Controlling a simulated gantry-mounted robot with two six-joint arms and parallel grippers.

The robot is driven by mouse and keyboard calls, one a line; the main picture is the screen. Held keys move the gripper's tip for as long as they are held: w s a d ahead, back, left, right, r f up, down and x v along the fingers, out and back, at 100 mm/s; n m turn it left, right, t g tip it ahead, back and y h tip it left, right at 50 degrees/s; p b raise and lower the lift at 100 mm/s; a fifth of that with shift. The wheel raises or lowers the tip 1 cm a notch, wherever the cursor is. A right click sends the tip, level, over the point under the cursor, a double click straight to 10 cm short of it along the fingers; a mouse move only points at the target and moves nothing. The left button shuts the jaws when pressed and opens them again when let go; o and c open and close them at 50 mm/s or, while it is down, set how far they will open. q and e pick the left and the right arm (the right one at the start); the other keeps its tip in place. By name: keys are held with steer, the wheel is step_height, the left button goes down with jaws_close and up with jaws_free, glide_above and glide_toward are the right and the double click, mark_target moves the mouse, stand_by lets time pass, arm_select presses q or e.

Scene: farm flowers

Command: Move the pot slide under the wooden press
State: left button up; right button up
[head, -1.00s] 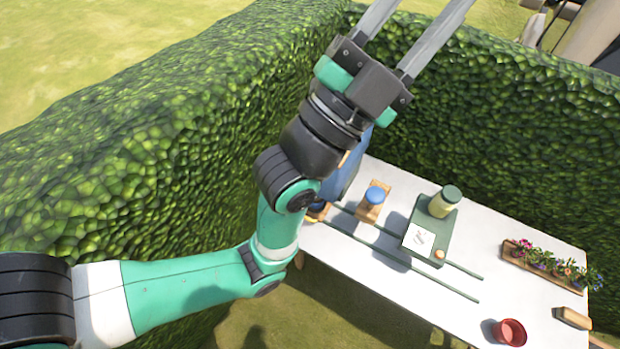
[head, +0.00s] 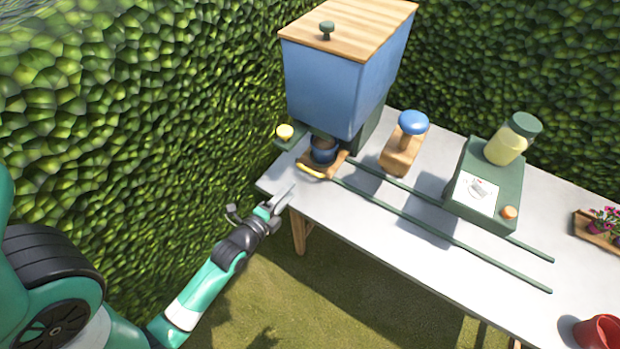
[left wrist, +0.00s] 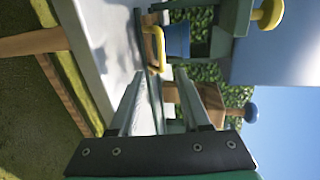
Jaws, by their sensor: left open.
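The pot slide (head: 334,165) is a small wooden tray with a yellow handle (head: 311,171) at its front and a dark blue pot (head: 323,150) on it. It sits at the left end of two green rails, below the blue hopper. The wooden press (head: 402,150), with a blue knob on top, stands farther right along the rails. My left gripper (head: 280,203) is open and empty at the table's left front corner, apart from the handle. In the left wrist view the yellow handle (left wrist: 152,48) and blue pot (left wrist: 178,40) show beyond the fingers. My right gripper is out of view.
The blue hopper (head: 325,90) with a wooden lid stands above the slide, a yellow knob (head: 285,131) at its side. A green box (head: 485,185) with a jar straddles the rails farther right. A red pot (head: 598,332) is at lower right. The table front is mostly clear.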

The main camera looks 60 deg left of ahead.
mark_target(309, 170)
arm_select(q)
steer(key=b+x, duration=0.3)
steer(key=x, duration=0.8)
steer(key=shift+w+a+r, duration=0.1)
steer(key=shift+w+a, duration=0.05)
steer(key=shift+w, duration=0.2)
jaws_close()
stand_by(0.8)
